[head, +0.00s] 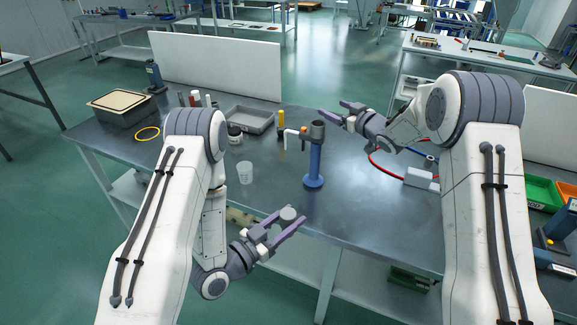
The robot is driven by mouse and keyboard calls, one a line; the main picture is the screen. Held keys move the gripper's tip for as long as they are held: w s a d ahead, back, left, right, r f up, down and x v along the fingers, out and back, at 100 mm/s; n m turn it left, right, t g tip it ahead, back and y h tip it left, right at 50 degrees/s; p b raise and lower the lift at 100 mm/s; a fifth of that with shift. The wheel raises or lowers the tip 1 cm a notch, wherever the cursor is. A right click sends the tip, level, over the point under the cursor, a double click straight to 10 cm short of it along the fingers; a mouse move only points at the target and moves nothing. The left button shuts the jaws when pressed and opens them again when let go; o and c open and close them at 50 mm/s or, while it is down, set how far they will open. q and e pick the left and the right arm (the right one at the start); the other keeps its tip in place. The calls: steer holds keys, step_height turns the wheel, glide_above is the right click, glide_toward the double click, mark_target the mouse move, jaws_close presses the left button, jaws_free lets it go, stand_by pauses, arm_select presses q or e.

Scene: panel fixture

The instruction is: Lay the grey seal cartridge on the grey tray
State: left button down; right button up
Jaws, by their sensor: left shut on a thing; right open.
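The grey seal cartridge (288,213) is a short, light grey round piece. My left gripper (293,219) is shut on it and holds it up near the front edge of the bench, in front of the blue post. The grey tray (262,124) is a shallow rectangular tray lying at the back of the bench, behind and left of the cartridge; it looks empty. My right gripper (333,110) is open and empty, above the bench to the right of the tray and near the top of the post.
A blue post (314,165) with a white lever stands mid-bench. A translucent cup (245,172), a dark jar (235,135) and a yellow-topped cylinder (281,119) stand near the tray. A red hose (385,172) and white block (418,177) lie right. A white panel (215,65) rises behind.

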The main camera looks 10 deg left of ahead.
steer(key=a+r+m+h, duration=0.1)
steer(key=h, duration=0.1)
steer(key=s+a+r+m+g+h, duration=0.1)
steer(key=h, duration=0.1)
steer(key=s+a+r+m+g+h, duration=0.1)
steer(key=h, duration=0.1)
steer(key=shift+s+a, duration=0.1)
steer(key=shift+a, duration=0.3)
steer(key=s+a+r+m+g+h, duration=0.15)
steer(key=s+a+g, duration=0.35)
steer(key=s, duration=0.7)
steer(key=n+g+h, duration=0.2)
steer(key=n+g, duration=0.1)
steer(key=g, duration=0.3)
glide_above(289, 212)
step_height(289, 212, down, 2)
steer(key=shift+y, duration=0.25)
step_height(289, 212, down, 12)
steer(key=shift+c, duration=0.3)
